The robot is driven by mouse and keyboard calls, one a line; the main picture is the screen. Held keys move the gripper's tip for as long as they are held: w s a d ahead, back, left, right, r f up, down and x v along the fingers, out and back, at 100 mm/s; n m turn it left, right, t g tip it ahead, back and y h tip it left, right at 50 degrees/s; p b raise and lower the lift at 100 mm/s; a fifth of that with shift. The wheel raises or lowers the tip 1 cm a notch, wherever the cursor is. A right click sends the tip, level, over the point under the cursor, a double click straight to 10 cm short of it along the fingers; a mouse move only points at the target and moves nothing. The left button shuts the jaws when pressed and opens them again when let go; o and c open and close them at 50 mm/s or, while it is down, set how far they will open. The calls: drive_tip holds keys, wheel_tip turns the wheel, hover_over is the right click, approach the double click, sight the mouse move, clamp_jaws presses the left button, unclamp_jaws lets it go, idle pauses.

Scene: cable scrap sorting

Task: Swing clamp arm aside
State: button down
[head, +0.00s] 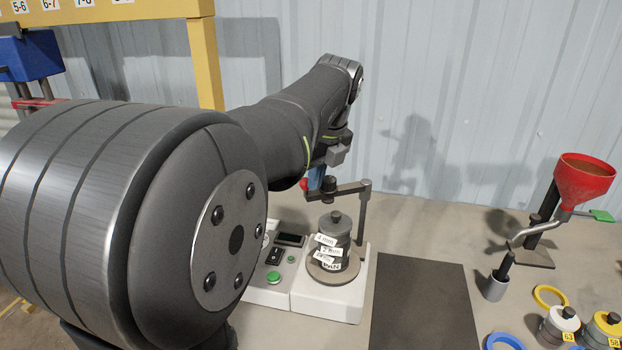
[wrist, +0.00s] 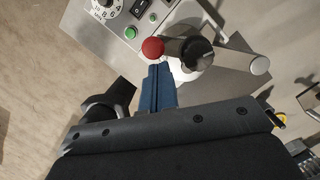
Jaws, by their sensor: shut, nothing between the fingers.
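The dark clamp arm (head: 338,190) reaches from its upright post (head: 363,214) to over the labelled sieve stack (head: 334,240), which stands on the white shaker base (head: 328,300). A red ball knob (head: 304,184) sits at the arm's free end. It also shows in the wrist view (wrist: 152,47). My gripper (wrist: 156,68) has its blue fingers shut and empty, with the tips right by the red knob. I cannot tell whether they touch it. In the head view, my gripper (head: 316,179) is partly hidden by the arm and wrist.
The base's control panel has a green button (head: 273,278). A black mat (head: 423,305) lies to the right. A red funnel (head: 583,178) on a stand, a yellow ring (head: 550,295) and small weights are at far right. A corrugated wall (head: 450,100) is behind.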

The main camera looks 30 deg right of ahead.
drive_tip(key=w+d+m, duration=0.1)
drive_tip(key=w+d, duration=0.9)
drive_tip(key=w, duration=0.2)
drive_tip(key=shift+w+d, duration=0.35)
idle(0.4)
idle(0.4)
drive_tip(key=s+a+r, duration=0.2)
drive_tip(key=a+r, duration=0.3)
drive_tip(key=r, duration=0.5)
drive_tip(key=shift+s+a+r, duration=0.25)
drive_tip(key=shift+s, duration=0.1)
